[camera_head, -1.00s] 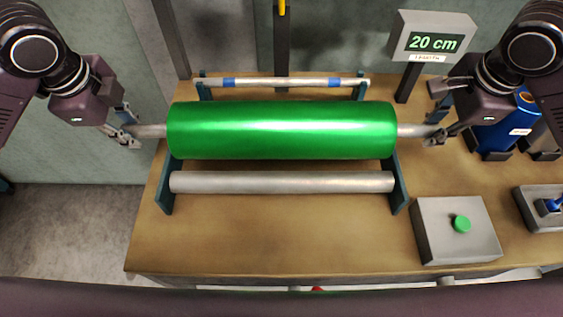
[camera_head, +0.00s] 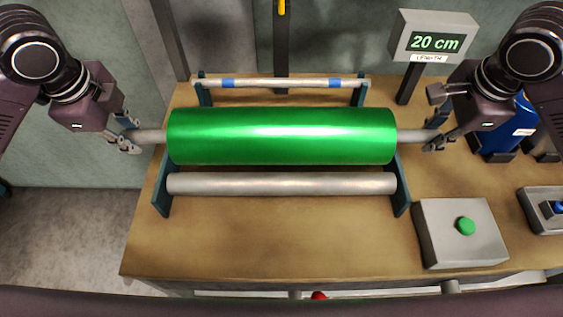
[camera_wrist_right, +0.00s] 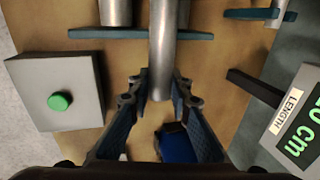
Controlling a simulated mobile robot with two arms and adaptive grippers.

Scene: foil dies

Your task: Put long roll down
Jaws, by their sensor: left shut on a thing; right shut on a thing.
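The long green roll (camera_head: 281,136) lies level across the stand, with a grey shaft end sticking out on each side. My left gripper (camera_head: 135,138) is shut on the left shaft end. My right gripper (camera_head: 435,138) is shut on the right shaft end. In the right wrist view the right gripper (camera_wrist_right: 158,88) has its fingers on either side of the metal shaft (camera_wrist_right: 163,45). Whether the roll rests on the stand's side plates (camera_head: 401,190) or hangs just above them, I cannot tell.
A bare grey roller (camera_head: 281,184) lies in front of the roll, and a thin bar with blue bands (camera_head: 282,83) behind it. A box with a green button (camera_head: 466,226) stands at right. A display reading 20 cm (camera_head: 434,42) and a blue roll (camera_head: 505,135) are behind my right arm.

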